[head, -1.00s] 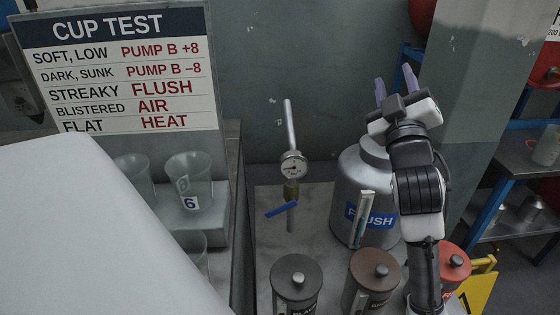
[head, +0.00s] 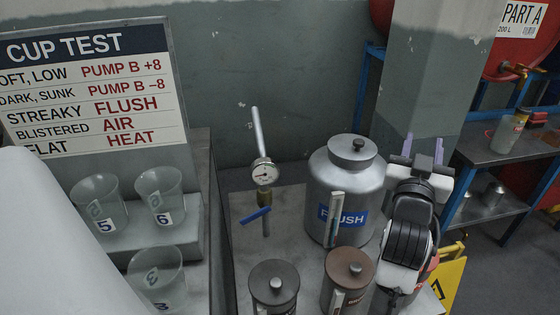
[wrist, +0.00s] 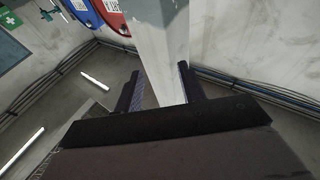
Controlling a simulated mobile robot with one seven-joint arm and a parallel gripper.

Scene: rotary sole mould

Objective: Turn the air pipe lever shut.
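The air pipe (head: 258,132) stands upright behind the bench, with a round gauge (head: 264,172) and a brass valve body below it. Its blue lever (head: 256,215) sticks out to the left of the pipe, close to level and slightly tilted. My gripper (head: 422,150) is to the right of the pipe and the FLUSH can, fingers pointing up and away, well apart from the lever. In the wrist view my gripper (wrist: 160,90) has its two fingers spread with nothing held between them; a grey pillar shows beyond. The lever is not in the wrist view.
The large FLUSH can (head: 345,190) stands between the pipe and my arm. Two lidded pots (head: 273,285) (head: 347,280) stand at the bench front. Numbered cups (head: 160,195) sit on the left stand below the CUP TEST sign (head: 90,90). A shelf (head: 500,150) stands right.

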